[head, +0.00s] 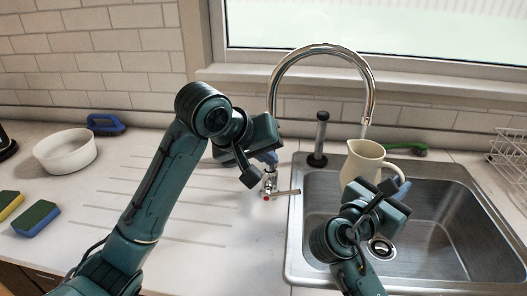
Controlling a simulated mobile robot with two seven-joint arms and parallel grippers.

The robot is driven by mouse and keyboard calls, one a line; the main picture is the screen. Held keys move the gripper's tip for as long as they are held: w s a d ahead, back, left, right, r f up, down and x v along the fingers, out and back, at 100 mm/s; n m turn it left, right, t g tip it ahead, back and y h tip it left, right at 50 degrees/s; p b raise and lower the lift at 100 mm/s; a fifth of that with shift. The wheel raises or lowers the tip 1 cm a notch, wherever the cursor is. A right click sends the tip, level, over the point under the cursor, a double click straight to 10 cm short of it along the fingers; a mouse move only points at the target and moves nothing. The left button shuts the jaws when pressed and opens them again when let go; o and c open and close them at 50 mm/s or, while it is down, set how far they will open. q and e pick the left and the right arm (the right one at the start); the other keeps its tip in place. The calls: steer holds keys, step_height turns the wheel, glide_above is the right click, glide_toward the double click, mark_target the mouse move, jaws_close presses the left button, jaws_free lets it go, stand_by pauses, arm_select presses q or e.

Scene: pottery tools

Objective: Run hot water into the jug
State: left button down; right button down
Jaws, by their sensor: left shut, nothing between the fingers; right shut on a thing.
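A cream jug (361,166) is upright over the sink, its mouth under the spout of the chrome gooseneck tap (322,47). A thin pale stream of water (364,131) shows between the spout and the jug's mouth. My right gripper (398,189) is shut on the jug at its right, handle side; the gripper hides the jug's lower part and most of the grip. The tap's lever (286,192) points right from the tap's base, and a red mark shows beside it. My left gripper (268,160) is shut and empty, just above the lever at the tap's base.
The steel sink (450,225) has a drain near its middle. A white bowl (66,152), sponges (36,218) and a blue-handled item (105,125) are at left. A wire rack (510,155) is at right.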

arm_select(q)
steer(key=shift+v, duration=1)
arm_select(e)
steer(key=w, duration=0.5)
steer(key=w+d, duration=0.1)
steer(key=w, duration=0.1)
steer(key=shift+w, duration=0.2)
stand_by(0.6)
steer(key=s, duration=0.5)
steer(key=s+a, duration=0.1)
steer(key=s, duration=0.1)
steer(key=shift+s, duration=0.15)
